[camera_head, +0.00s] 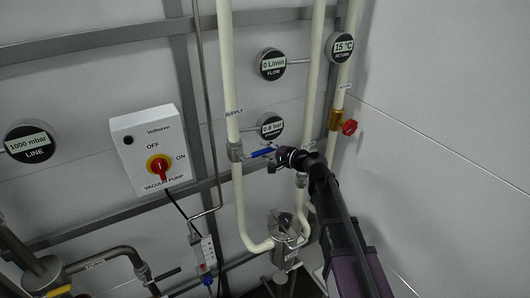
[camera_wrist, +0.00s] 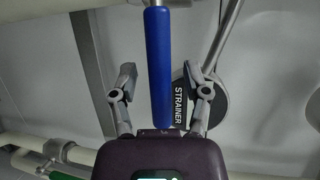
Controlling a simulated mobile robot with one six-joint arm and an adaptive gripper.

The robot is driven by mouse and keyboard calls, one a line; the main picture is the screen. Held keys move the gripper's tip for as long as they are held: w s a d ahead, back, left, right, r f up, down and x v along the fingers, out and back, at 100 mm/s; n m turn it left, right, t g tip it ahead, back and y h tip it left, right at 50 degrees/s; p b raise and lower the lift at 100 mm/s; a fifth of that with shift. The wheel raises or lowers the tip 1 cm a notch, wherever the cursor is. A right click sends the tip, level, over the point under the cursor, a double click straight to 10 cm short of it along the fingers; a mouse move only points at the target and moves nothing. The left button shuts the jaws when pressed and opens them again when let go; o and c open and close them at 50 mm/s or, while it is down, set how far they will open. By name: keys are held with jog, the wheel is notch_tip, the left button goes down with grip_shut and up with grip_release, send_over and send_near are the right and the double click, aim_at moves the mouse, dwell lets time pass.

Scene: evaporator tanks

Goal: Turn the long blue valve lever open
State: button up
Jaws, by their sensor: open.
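The long blue valve lever (camera_head: 262,152) sticks out sideways from the valve body (camera_head: 235,152) on the pale supply pipe, pointing right toward my gripper. In the wrist view the blue lever (camera_wrist: 158,60) runs upright down the middle of the picture. My gripper (camera_wrist: 163,76) is open, with one finger on each side of the lever and a visible gap at both sides. In the head view my gripper (camera_head: 273,160) is at the lever's free end, small and partly hidden by my dark wrist.
A gauge (camera_head: 270,126) hangs just above the lever; its strainer label (camera_wrist: 182,103) shows behind the right finger. A red-handled valve (camera_head: 348,127) is to the right. A steel strainer housing (camera_head: 284,225) is below. The vacuum pump switch box (camera_head: 150,148) is at left.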

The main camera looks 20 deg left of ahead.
grip_shut()
